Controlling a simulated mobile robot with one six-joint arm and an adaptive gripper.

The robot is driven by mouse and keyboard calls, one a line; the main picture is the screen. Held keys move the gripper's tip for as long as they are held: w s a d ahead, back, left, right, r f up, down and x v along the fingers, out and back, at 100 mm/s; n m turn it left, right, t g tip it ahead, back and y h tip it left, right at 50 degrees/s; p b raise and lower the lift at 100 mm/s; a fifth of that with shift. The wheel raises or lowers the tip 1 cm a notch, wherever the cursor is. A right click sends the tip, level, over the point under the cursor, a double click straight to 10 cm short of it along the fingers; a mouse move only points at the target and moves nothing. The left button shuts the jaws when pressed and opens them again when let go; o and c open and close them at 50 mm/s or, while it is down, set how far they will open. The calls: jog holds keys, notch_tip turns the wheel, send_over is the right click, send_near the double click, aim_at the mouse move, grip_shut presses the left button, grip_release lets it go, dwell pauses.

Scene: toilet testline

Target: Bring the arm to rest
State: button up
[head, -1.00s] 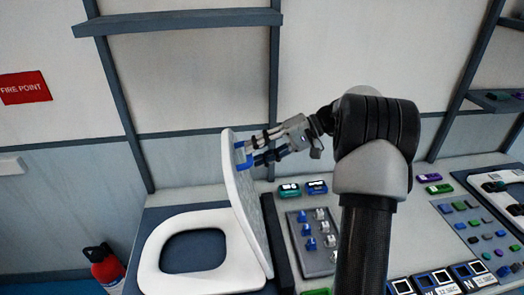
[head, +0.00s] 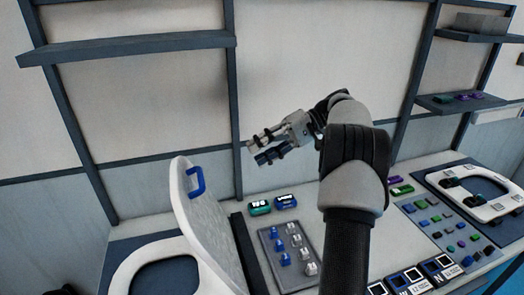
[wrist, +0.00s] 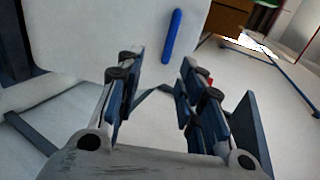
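My gripper (head: 256,149) is above the bench in the head view, to the right of the raised toilet lid (head: 212,225), and apart from it. The lid stands tilted up and has a blue handle (head: 195,182) near its top. In the wrist view my gripper (wrist: 158,90) has its fingers spread with nothing between them. The lid (wrist: 100,35) and its blue handle (wrist: 172,37) show beyond the fingertips. The white toilet seat (head: 130,272) lies flat in front of the lid, partly cut off at the bottom.
A grey panel (head: 273,244) with blue and white parts lies on the bench below my arm. Green and blue boxes (head: 260,208) sit behind it. A shelf (head: 130,46) is fixed on the wall at upper left. Another toilet seat (head: 478,207) is at the far right.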

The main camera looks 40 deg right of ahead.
jog(key=shift+a, duration=0.1)
dwell(0.3)
jog(key=s+a+r+g+h+b, duration=0.1)
jog(key=s+a+g+h, duration=0.15)
jog(key=a, duration=0.85)
jog(key=s+a+g+h+b, duration=0.1)
jog(key=s+a+h, duration=0.25)
jog(key=a, duration=0.65)
jog(key=s+a+f+n+t+h+b, duration=0.1)
jog(key=s+a+f+n+h, duration=0.1)
jog(key=s+f, duration=0.3)
jog(key=s+a+f+n+t+h+b, duration=0.1)
jog(key=s+a+f+h, duration=0.3)
jog(key=s, duration=0.9)
jog(key=shift+s+a+f+n+t, duration=0.25)
jog(key=shift+a+f+n+t, duration=0.25)
jog(key=shift+n+t, duration=0.3)
jog(key=shift+a, duration=0.1)
